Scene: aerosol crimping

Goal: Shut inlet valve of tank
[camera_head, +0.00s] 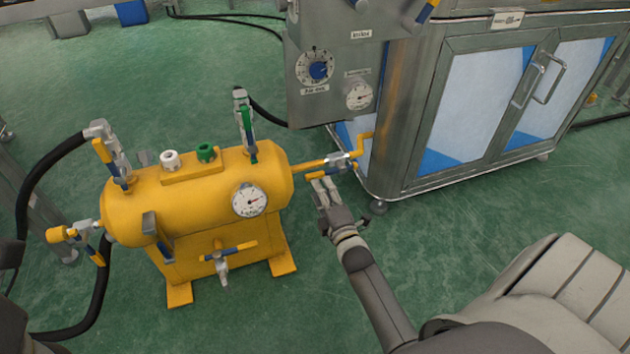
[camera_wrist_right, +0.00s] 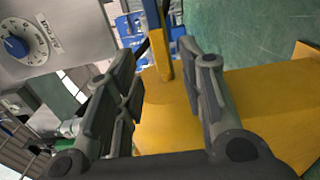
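The yellow tank (camera_head: 200,205) stands on the floor at left in the head view, with a round gauge (camera_head: 249,201) on its front. A valve (camera_head: 338,162) with a blue and yellow lever (camera_head: 330,173) sits on the pipe at its right end. My right gripper (camera_head: 324,187) is just below this lever. In the right wrist view its fingers (camera_wrist_right: 162,75) are open, with the blue and yellow lever (camera_wrist_right: 158,40) in the gap; contact cannot be told. Other levered valves are at the tank's left (camera_head: 112,158), top (camera_head: 246,125) and front (camera_head: 222,259). My left gripper is not visible.
A steel cabinet (camera_head: 405,130) with glass doors stands right of the tank. Its control panel (camera_head: 335,80), with a blue knob and gauge, overhangs near the valve. Black hoses (camera_head: 35,180) run at left. Green floor (camera_head: 480,225) is clear in front of the cabinet.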

